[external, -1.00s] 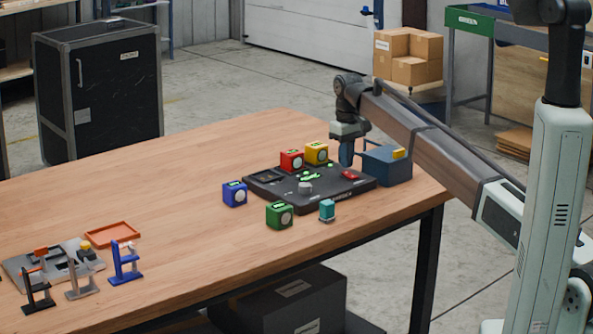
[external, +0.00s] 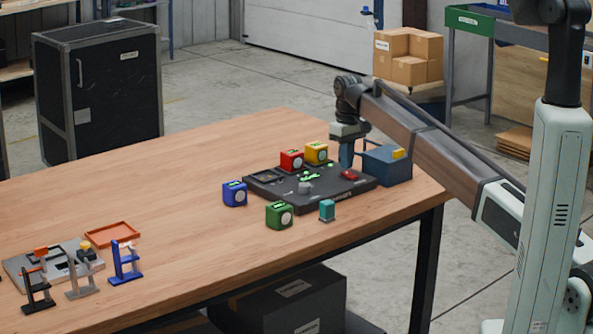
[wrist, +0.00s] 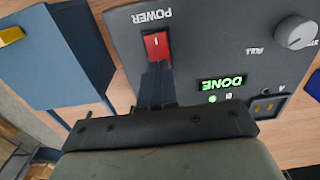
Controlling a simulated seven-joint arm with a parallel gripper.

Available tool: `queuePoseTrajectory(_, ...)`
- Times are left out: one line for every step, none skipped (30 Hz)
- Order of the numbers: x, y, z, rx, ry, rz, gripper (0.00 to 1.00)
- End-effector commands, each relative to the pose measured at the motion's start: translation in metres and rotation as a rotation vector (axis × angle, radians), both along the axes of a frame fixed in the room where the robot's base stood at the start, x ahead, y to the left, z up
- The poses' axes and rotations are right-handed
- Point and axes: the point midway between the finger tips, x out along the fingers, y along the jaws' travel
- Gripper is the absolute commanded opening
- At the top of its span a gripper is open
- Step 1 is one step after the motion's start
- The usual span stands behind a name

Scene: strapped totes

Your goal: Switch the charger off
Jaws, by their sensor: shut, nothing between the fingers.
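The charger is a flat black panel (external: 282,198) near the table's right end, also in the wrist view (wrist: 205,75). Its red rocker switch (wrist: 157,45), marked POWER, shows at the panel's edge; it also shows in the external view (external: 349,175). A green display reading DONE (wrist: 222,83) is lit. My gripper (wrist: 157,70) is shut and empty, its fingertips right at the near edge of the switch. I cannot tell whether they touch it. In the external view my gripper (external: 346,164) points down behind the switch.
A dark blue box (external: 388,168) with a yellow piece stands close right of the panel. Red (external: 291,160), yellow (external: 316,152), blue (external: 235,194) and green (external: 279,215) cubes and a teal block (external: 327,210) surround it. The table's middle is clear.

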Motion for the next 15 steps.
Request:
queuePoseTrajectory(-0.0001, -0.0001, -0.0008, 0.0, 0.0, 0.0, 0.0)
queuePoseTrajectory(-0.0001, -0.0001, -0.0012, 0.0, 0.0, 0.0, 0.0)
queuePoseTrajectory(-0.0001, -0.0001, -0.0017, 0.0, 0.0, 0.0, 0.0)
queuePoseTrajectory(0.0, 0.0, -0.002, 0.0, 0.0, 0.0, 0.0)
queuePoseTrajectory(-0.0001, 0.0001, -0.0024, 0.0, 0.0, 0.0, 0.0)
queuePoseTrajectory(0.0, 0.0, -0.0029, 0.0, 0.0, 0.0, 0.0)
queuePoseTrajectory(0.0, 0.0, -0.0033, 0.0, 0.0, 0.0, 0.0)
queuePoseTrajectory(0.0, 0.0, -0.0037, 0.0, 0.0, 0.0, 0.0)
queuePoseTrajectory(0.0, 0.0, -0.0041, 0.0, 0.0, 0.0, 0.0)
queuePoseTrajectory(0.0, 0.0, -0.0045, 0.0, 0.0, 0.0, 0.0)
queuePoseTrajectory(-0.0001, -0.0001, -0.0049, 0.0, 0.0, 0.0, 0.0)
queuePoseTrajectory(0.0, 0.0, -0.0054, 0.0, 0.0, 0.0, 0.0)
queuePoseTrajectory(0.0, 0.0, -0.0058, 0.0, 0.0, 0.0, 0.0)
queuePoseTrajectory(0.0, 0.0, -0.0061, 0.0, 0.0, 0.0, 0.0)
queuePoseTrajectory(0.0, 0.0, -0.0066, 0.0, 0.0, 0.0, 0.0)
